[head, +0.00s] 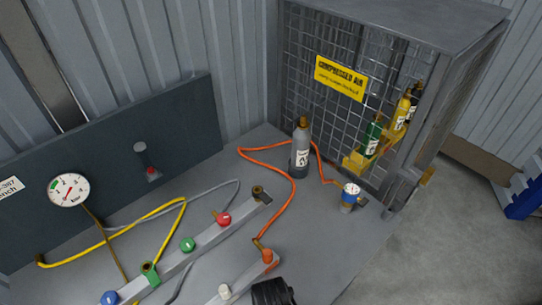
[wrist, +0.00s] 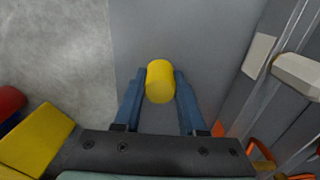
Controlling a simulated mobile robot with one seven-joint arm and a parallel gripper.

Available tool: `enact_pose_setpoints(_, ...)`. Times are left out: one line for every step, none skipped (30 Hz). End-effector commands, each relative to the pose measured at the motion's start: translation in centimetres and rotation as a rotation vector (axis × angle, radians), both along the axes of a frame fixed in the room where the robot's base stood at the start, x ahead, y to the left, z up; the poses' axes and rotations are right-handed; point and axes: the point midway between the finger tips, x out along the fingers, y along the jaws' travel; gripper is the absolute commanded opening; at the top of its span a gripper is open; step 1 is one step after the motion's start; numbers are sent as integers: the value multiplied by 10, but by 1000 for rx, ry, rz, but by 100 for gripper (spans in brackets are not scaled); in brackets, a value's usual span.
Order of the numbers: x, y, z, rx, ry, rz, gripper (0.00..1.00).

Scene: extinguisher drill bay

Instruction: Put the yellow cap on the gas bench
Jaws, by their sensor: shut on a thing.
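The yellow cap (wrist: 160,84), a short smooth cylinder, is between the two blue fingers of my gripper (wrist: 160,74) in the wrist view. The fingers are shut on its sides. Below it is the grey top of the gas bench (wrist: 200,25), with bare surface around the cap's outline; I cannot tell whether the cap touches it. In the head view the gas bench (head: 345,235) fills the lower middle. The cap and the fingers do not show there; only a dark part of my arm shows at the bottom edge.
A mesh cage (head: 310,75) stands behind. The bench's front right is bare; concrete floor (head: 450,225) lies beyond its edge.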

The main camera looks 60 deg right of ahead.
Motion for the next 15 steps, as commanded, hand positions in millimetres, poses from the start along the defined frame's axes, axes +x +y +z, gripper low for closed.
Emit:
enact_pose_setpoints(0, 0, 0, 0, 0, 0, 0)
enact_pose_setpoints(0, 0, 0, 0, 0, 0, 0)
enact_pose_setpoints(0, 0, -2, 0, 0, 0, 0)
enact_pose_setpoints(0, 0, -3, 0, 0, 0, 0)
enact_pose_setpoints(0, 0, -4, 0, 0, 0, 0)
enact_pose_setpoints(0, 0, -4, 0, 0, 0, 44)
enact_pose_setpoints(0, 0, -3, 0, 0, 0, 49)
enact_pose_setpoints(0, 0, -3, 0, 0, 0, 55)
enact_pose_setpoints(0, 0, -3, 0, 0, 0, 62)
enact_pose_setpoints(0, 0, -3, 0, 0, 0, 67)
enact_pose_setpoints(0, 0, -3, 0, 0, 0, 70)
enact_pose_setpoints(0, 0, -3, 0, 0, 0, 70)
enact_pose_setpoints(0, 0, -3, 0, 0, 0, 70)
enact_pose_setpoints(0, 0, -3, 0, 0, 0, 70)
enact_pose_setpoints(0, 0, -3, 0, 0, 0, 70)
